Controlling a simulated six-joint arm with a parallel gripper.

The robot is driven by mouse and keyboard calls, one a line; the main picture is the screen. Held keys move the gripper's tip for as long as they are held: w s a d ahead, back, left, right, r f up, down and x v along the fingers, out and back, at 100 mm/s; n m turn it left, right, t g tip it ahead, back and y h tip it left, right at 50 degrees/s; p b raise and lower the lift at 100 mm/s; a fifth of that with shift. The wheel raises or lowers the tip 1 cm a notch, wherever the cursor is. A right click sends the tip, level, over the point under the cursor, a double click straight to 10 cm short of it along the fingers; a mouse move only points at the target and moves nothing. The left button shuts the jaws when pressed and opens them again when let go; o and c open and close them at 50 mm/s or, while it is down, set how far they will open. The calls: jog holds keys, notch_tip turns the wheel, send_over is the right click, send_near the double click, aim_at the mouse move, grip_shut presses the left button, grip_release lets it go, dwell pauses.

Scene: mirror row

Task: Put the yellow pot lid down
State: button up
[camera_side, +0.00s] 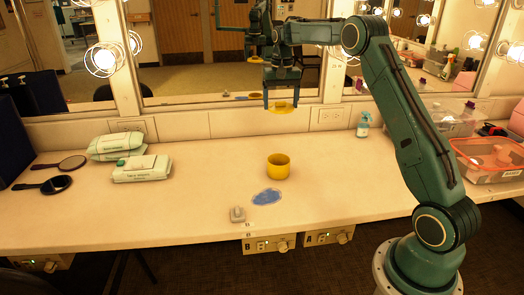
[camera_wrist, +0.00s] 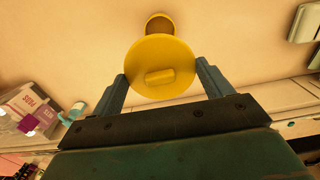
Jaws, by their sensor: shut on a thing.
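The yellow pot lid (camera_side: 281,108) is a round yellow disc, held in the air between the two fingers of my gripper (camera_side: 281,102). In the wrist view the lid (camera_wrist: 150,52) fills the gap between the fingertips, with a short bar-shaped knob on its near face. The yellow pot (camera_side: 278,167) stands upright on the counter, well below the lid in the side view. Its inside is dark and appears uncovered. In the wrist view the pot (camera_wrist: 160,20) is partly hidden behind the lid.
A blue patch (camera_side: 268,197) and a small grey object (camera_side: 237,215) lie in front of the pot. Wipe packs (camera_side: 141,169) and dark hand mirrors (camera_side: 57,184) are at left. A spray bottle (camera_side: 363,125) and clear bin (camera_side: 485,160) are at right. Mirrors line the back.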

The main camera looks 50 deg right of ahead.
send_over(237, 177)
notch_tip(237, 177, down, 6)
notch_tip(237, 177, down, 20)
jog(key=shift+r, duration=0.1)
dwell(1.3)
jog(key=o, duration=0.9)
jog(key=shift+o, duration=0.2)
notch_tip(237, 177, up, 12)
dwell(0.3)
dwell(0.5)
